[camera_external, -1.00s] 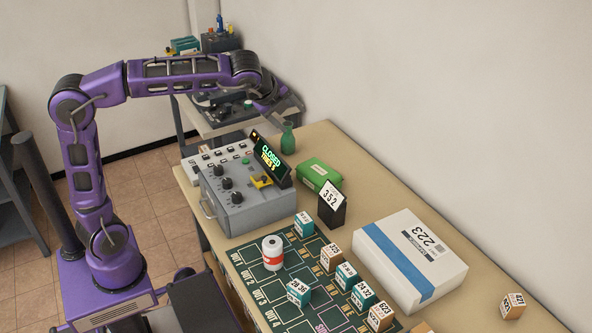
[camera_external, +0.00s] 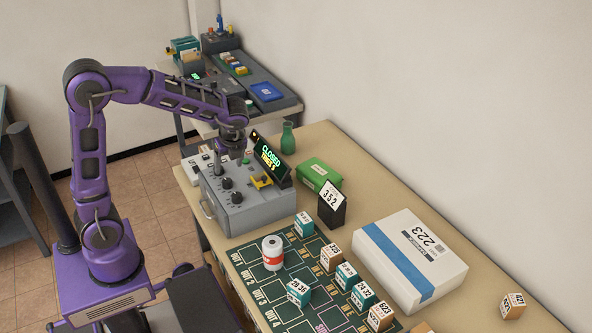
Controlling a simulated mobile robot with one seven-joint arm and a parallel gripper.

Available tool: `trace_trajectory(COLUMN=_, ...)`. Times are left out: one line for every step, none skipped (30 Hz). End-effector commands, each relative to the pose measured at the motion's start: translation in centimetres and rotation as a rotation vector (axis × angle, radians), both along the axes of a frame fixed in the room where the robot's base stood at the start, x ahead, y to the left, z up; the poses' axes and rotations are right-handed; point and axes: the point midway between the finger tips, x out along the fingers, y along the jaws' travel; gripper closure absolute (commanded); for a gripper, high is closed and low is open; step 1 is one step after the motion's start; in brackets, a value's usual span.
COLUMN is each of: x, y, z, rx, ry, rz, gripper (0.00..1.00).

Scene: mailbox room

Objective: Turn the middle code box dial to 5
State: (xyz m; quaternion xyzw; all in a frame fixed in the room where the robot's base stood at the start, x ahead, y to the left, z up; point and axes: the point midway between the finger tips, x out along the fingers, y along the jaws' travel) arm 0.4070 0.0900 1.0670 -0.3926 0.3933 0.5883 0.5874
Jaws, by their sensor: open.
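My gripper (camera_external: 229,160) is open and points down over the far part of the box, close above the farthest dial. I cannot tell whether it touches anything.
A yellow part (camera_external: 261,181) sits on the box top.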

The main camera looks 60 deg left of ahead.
Motion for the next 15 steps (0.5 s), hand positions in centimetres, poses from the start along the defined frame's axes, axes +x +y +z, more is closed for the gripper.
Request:
trace_trajectory(x=-0.1, y=0.5, z=-1.4, rx=0.0, ry=0.005, rz=0.002, gripper=0.29)
trace_trajectory(x=-0.1, y=0.8, z=-2.0, rx=0.001, ry=0.004, rz=0.002, gripper=0.29)
trace_trajectory(x=-0.1, y=1.1, z=-2.8, rx=0.001, ry=0.004, rz=0.002, gripper=0.29)
trace_trajectory(x=-0.1, y=1.3, z=-3.3, rx=0.0, ry=0.003, rz=0.002, gripper=0.29)
trace_trajectory(x=-0.1, y=1.5, z=-3.9, rx=0.0, ry=0.004, rz=0.003, gripper=0.29)
trace_trajectory(x=-0.1, y=1.8, z=-4.6, rx=0.0, ry=0.004, rz=0.002, gripper=0.29)
trace_trajectory(x=-0.1, y=2.1, z=-5.1, rx=0.001, ry=0.004, rz=0.002, gripper=0.29)
trace_trajectory(x=0.0, y=2.2, z=-5.6, rx=0.0, ry=0.002, rz=0.0, gripper=0.29)
trace_trajectory(x=-0.1, y=2.5, z=-6.1, rx=0.0, ry=0.003, rz=0.0, gripper=0.29)
trace_trajectory(x=0.0, y=2.6, z=-6.5, rx=0.0, ry=0.002, rz=0.001, gripper=0.29)
trace_trajectory(x=0.0, y=2.8, z=-6.8, rx=0.0, ry=0.001, rz=0.0, gripper=0.29)
trace_trajectory(x=0.0, y=2.9, z=-7.2, rx=0.0, ry=0.001, rz=0.0, gripper=0.29)
trace_trajectory(x=0.0, y=3.0, z=-7.4, rx=0.0, ry=0.001, rz=0.0, gripper=0.29)
trace_trajectory(x=0.0, y=3.1, z=-7.6, rx=0.0, ry=0.001, rz=0.0, gripper=0.29)
trace_trajectory(x=0.0, y=3.2, z=-7.8, rx=0.0, ry=0.0, rz=0.0, gripper=0.29)
